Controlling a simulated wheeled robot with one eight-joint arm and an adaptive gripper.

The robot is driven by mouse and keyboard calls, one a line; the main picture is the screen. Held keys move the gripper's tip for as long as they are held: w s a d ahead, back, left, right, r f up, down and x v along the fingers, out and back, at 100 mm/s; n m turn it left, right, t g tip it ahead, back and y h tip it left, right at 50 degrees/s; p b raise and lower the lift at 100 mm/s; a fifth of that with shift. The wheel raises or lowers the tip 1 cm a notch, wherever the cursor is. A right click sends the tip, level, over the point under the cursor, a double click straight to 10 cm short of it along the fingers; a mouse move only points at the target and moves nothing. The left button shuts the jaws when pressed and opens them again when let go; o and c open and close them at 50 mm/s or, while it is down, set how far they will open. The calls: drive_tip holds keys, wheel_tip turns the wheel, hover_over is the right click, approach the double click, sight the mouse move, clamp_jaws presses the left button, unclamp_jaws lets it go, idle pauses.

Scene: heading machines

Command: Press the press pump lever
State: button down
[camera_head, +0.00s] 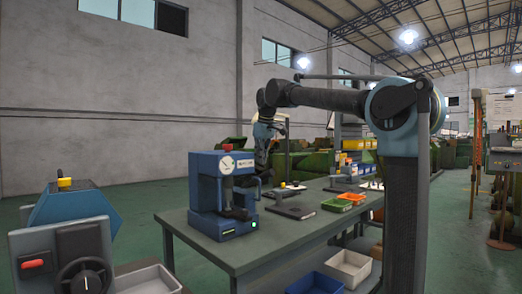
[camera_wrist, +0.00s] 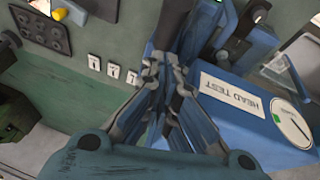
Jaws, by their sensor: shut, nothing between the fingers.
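The press pump is a blue box-shaped machine (camera_head: 205,190) with a round white gauge (camera_head: 226,165), a red knob on top and dark parts on its front. It stands on the near part of the workbench. In the wrist view its blue body (camera_wrist: 250,125) lies at the right, with a label reading HEAD TEST and the gauge. I cannot clearly pick out the lever; dark blue parts show beyond the fingers. My gripper (camera_wrist: 166,65) is shut and empty, close beside the machine; contact cannot be told.
The workbench (camera_head: 270,235) carries a dark flat plate (camera_head: 290,213) and orange and green trays (camera_head: 337,205) right of the machine. A control box (camera_head: 60,245) with a black dial stands at the front left.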

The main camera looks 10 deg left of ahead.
drive_tip(key=shift+s+d+f, duration=0.1)
drive_tip(key=shift+d+f, duration=0.25)
drive_tip(key=shift+f, duration=0.25)
drive_tip(key=shift+s+d+f, duration=0.1)
drive_tip(key=shift+d+f, duration=0.25)
drive_tip(key=shift+f, duration=0.2)
drive_tip(key=shift+f, duration=0.1)
drive_tip(key=shift+s+d+f+t+y, duration=0.4)
drive_tip(key=shift+d+f, duration=0.1)
drive_tip(key=shift+f, duration=0.2)
wheel_tip(320, 180, down, 8)
drive_tip(key=s+d+t+y, duration=0.2)
drive_tip(key=d+t+y, duration=0.1)
drive_tip(key=shift+f+y, duration=0.15)
drive_tip(key=shift+y, duration=0.25)
drive_tip(key=shift+s+f, duration=0.1)
drive_tip(key=shift+s, duration=0.1)
